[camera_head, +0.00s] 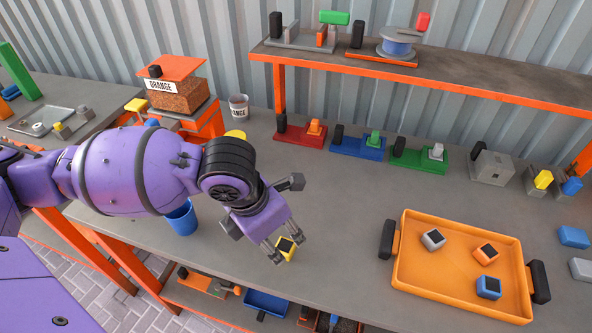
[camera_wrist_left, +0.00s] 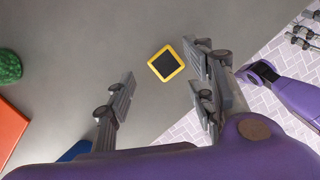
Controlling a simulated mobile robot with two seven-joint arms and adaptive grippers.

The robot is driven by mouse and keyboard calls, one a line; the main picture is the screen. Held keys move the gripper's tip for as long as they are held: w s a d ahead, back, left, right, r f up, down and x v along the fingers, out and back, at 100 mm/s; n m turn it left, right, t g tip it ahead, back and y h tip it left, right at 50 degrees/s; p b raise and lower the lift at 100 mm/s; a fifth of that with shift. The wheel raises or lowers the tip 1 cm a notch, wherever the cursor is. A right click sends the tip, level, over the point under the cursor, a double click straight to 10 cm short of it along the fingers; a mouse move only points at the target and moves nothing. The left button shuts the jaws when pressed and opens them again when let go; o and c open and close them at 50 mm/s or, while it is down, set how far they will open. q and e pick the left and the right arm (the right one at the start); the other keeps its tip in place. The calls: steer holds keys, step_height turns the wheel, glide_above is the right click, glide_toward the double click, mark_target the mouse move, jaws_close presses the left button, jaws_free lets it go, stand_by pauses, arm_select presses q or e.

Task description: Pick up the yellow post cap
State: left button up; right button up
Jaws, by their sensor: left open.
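The yellow post cap (camera_head: 287,244) is a small square with a dark face, lying on the grey worktop near its front edge. In the left wrist view the cap (camera_wrist_left: 166,64) lies between the lines of the two fingers, closer to the right finger. My left gripper (camera_head: 286,250) is open above the cap, pointing down at it, and its fingers partly cover it in the head view. In the left wrist view the left gripper (camera_wrist_left: 164,84) is empty, its fingers wide apart. I cannot tell whether a finger touches the cap. My right gripper does not show.
An orange tray (camera_head: 420,274) with grey, orange and blue caps stands to the right. A blue cup (camera_head: 182,218) stands left of the gripper, partly behind my arm. Red, blue and green fixtures (camera_head: 419,158) line the back under a raised shelf (camera_head: 480,88). The worktop between is clear.

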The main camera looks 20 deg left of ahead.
mark_target(283, 243)
arm_select(q)
steer(key=x, duration=0.3)
steer(key=shift+d+f, duration=0.1)
steer(key=shift+f, duration=0.15)
steer(key=c, duration=1.1)
steer(key=shift+r, duration=0.1)
